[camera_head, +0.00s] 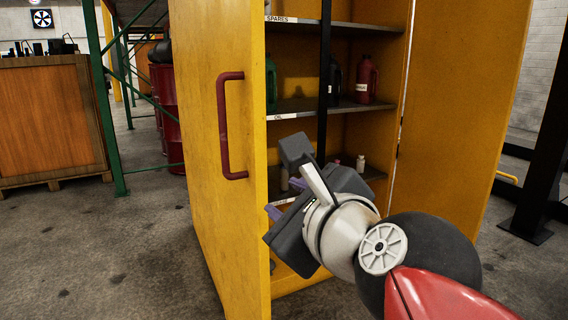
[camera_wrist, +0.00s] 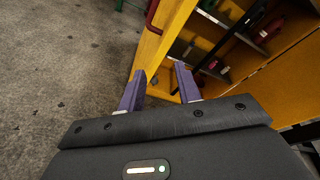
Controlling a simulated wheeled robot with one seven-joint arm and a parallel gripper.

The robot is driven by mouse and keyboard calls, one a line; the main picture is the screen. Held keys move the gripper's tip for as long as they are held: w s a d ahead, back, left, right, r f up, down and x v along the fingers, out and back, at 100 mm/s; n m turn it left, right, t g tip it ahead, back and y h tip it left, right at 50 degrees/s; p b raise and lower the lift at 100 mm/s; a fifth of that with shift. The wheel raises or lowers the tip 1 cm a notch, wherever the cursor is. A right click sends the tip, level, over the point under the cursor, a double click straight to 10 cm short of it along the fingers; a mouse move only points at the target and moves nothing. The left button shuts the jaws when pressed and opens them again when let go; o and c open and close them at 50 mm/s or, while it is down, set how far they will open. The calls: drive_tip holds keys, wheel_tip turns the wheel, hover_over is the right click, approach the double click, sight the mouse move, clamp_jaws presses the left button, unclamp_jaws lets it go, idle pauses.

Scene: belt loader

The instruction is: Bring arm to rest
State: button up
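My arm reaches in from the lower right in the head view. My gripper (camera_head: 285,198) is at the front of the yellow cabinet (camera_head: 480,110), close to the free edge of its open door (camera_head: 215,120). In the wrist view, the two purple fingers of my gripper (camera_wrist: 160,70) are spread apart with nothing held between them. The yellow door edge (camera_wrist: 160,40) shows beyond the fingertips. I cannot tell whether a finger touches the door. The red door handle (camera_head: 223,125) is up and to the left of my gripper, apart from it.
Cabinet shelves hold a green jug (camera_head: 271,82), a dark jug (camera_head: 335,82), a red jug (camera_head: 366,80) and small bottles (camera_head: 360,162). A wooden crate (camera_head: 50,120) and red drums (camera_head: 168,105) stand at the left. Black post (camera_head: 545,130) at right. Floor at left is clear.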

drive_tip(key=s+d+f+n+g+h, duration=0.3)
drive_tip(key=d+f+n, duration=0.4)
drive_tip(key=f+n, duration=0.5)
drive_tip(key=s+d+f+n+g+h, duration=0.2)
drive_tip(key=s+d+f+n+g, duration=0.2)
drive_tip(key=d+f+n, duration=0.3)
wheel_tip(320, 180, down, 6)
drive_tip(key=n+g, duration=0.1)
drive_tip(key=n, duration=0.3)
drive_tip(key=shift+s+d+n+g+h, duration=0.3)
drive_tip(key=shift+s+n+h, duration=0.05)
drive_tip(key=shift+n+h, duration=0.05)
